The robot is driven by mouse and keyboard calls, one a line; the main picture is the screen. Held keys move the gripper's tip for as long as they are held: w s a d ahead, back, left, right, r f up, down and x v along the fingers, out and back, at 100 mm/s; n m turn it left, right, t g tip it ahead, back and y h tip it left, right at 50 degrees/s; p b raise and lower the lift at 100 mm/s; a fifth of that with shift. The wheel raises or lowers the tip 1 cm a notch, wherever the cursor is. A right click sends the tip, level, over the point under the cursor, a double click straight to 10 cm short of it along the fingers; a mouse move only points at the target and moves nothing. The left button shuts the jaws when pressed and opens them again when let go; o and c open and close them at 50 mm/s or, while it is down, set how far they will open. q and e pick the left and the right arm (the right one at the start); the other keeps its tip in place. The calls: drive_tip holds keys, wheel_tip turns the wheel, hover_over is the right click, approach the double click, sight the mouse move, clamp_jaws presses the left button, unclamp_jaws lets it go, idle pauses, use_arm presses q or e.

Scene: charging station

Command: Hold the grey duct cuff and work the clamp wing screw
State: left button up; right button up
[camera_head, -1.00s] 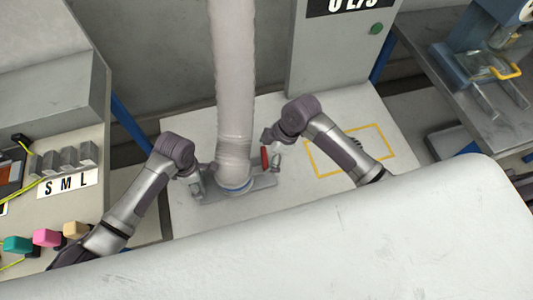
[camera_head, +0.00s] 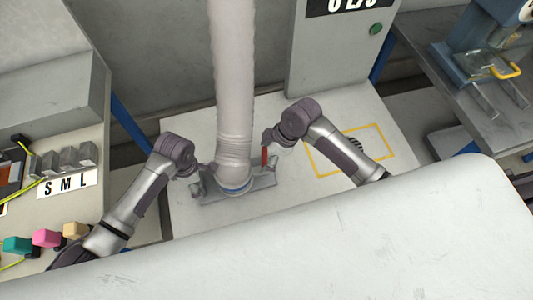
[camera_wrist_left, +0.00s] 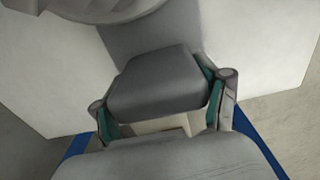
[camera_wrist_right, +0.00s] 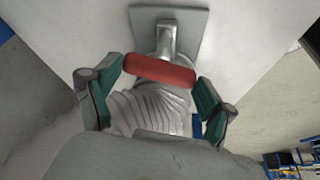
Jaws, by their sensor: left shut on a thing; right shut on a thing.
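The pale duct (camera_head: 232,90) comes down to the grey duct cuff (camera_head: 234,172), with a blue ring (camera_head: 237,187) at its foot, on a grey plate. My left gripper (camera_head: 200,178) is left of the cuff. In the left wrist view it (camera_wrist_left: 162,105) is shut on a dark grey block-shaped grip (camera_wrist_left: 158,82), which I take as part of the cuff. My right gripper (camera_head: 265,147) is right of the cuff. In the right wrist view its fingers (camera_wrist_right: 158,92) close on the ends of the red clamp wing screw (camera_wrist_right: 160,69), which also shows upright in the head view (camera_head: 264,156).
A yellow outlined square (camera_head: 318,171) marks the table right of the cuff. A grey cabinet with a green button (camera_head: 376,29) stands behind. Coloured blocks (camera_head: 47,238) and an S M L label (camera_head: 67,184) are on the left bench. A blue machine (camera_head: 478,45) is at right.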

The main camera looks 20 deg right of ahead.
use_arm(q)
drive_tip(key=shift+s+a+f, duration=0.1)
drive_tip(key=shift+s+f, duration=0.1)
drive_tip(key=shift+f, duration=0.1)
use_arm(e)
drive_tip(key=m, duration=0.1)
drive_tip(key=m+t, duration=0.1)
drive_tip(key=m, duration=0.1)
drive_tip(key=m+h, duration=0.1)
drive_tip(key=m, duration=0.1)
drive_tip(key=shift+s+a+f+t, duration=0.15)
drive_tip(key=shift+s+t, duration=0.1)
drive_tip(key=shift+t, duration=0.05)
drive_tip(key=shift+m+t+h, duration=0.5)
drive_tip(key=shift+m+h, duration=0.2)
drive_tip(key=shift+m, duration=1.5)
drive_tip(key=o, duration=1)
